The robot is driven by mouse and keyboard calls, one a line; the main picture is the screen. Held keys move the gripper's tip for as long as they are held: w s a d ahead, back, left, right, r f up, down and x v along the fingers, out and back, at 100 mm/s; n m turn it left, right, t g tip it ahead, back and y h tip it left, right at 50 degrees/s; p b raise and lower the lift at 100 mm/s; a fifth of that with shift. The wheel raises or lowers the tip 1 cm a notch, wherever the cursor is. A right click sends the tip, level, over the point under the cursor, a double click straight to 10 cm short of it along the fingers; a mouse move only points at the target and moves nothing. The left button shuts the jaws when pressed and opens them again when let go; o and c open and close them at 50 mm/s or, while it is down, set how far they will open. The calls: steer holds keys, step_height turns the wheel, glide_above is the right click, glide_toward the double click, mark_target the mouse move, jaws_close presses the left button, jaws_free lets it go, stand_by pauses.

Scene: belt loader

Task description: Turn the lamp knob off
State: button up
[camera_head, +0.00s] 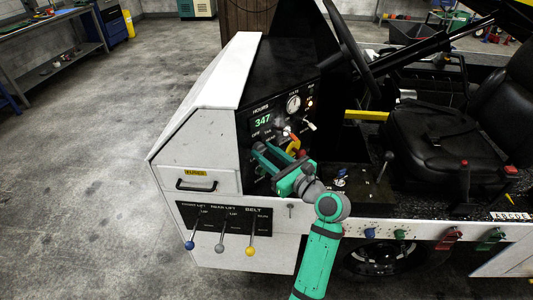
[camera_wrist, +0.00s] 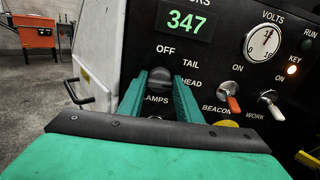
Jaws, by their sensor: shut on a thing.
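The black lamp knob (camera_wrist: 160,76) sits on the dark panel above the LAMPS label, with OFF, TAIL and HEAD marked around it. My gripper (camera_wrist: 158,84) has its two green fingers on either side of the knob and is shut on it. The fingers and wrist hide part of the knob, and I cannot tell which label it points to. In the head view my gripper (camera_head: 261,153) reaches the panel from the lower right, and the knob is hidden there.
To the right of the knob are the orange beacon switch (camera_wrist: 231,102) and the work switch (camera_wrist: 271,105). Above are the green 347 display (camera_wrist: 188,22) and the volts gauge (camera_wrist: 262,42). Steering wheel (camera_head: 350,45) and seat (camera_head: 440,120) stand right. Levers (camera_head: 220,241) hang below.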

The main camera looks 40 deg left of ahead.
steer(key=n, duration=0.4)
steer(key=shift+n, duration=0.3)
steer(key=n, duration=0.4)
steer(key=shift+s+n, duration=0.1)
steer(key=shift+n, duration=0.2)
steer(key=n, duration=0.4)
steer(key=shift+f, duration=0.1)
steer(key=shift+n, duration=2)
steer(key=shift+f, duration=0.1)
steer(key=o, duration=1)
steer(key=shift+o, duration=0.2)
